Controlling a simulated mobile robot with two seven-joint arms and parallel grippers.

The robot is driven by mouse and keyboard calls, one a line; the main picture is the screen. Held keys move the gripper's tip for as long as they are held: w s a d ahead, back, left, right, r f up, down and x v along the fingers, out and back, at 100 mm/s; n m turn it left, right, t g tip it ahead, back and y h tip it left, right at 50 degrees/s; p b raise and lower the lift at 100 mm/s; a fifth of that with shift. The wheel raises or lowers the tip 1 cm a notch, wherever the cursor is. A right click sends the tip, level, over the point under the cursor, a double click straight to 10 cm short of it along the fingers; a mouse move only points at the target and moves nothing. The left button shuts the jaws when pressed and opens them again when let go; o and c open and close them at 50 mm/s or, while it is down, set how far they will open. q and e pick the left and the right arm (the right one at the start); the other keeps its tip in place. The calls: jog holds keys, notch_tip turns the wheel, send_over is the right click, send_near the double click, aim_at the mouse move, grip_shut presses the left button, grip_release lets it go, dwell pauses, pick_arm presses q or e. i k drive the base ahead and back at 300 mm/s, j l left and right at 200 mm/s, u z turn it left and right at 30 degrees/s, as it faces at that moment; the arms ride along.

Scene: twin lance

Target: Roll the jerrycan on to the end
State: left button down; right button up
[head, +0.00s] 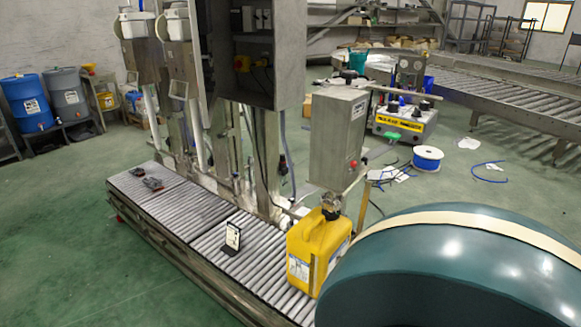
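A yellow jerrycan (304,243) stands upright on the near right part of a roller conveyor (205,220). It has a pale label on its side, and a dark metallic piece shows at its top; I cannot tell whether that piece is a cap or a nozzle. The conveyor's right end is hidden behind a large teal rounded shape with a cream band, close to the camera. Neither of my grippers is in view.
A small upright black-and-white sign (233,236) stands on the rollers left of the jerrycan. Two small dark objects (153,184) lie farther left. A grey control box (337,140) and a tall cabinet (255,55) stand behind. The green floor at left is clear.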

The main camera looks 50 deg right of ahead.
aim_at(315, 245)
jog(key=i+z, duration=0.1)
jog(key=i, duration=1.1)
jog(key=i+j+z, duration=0.15)
jog(key=i, duration=1.1)
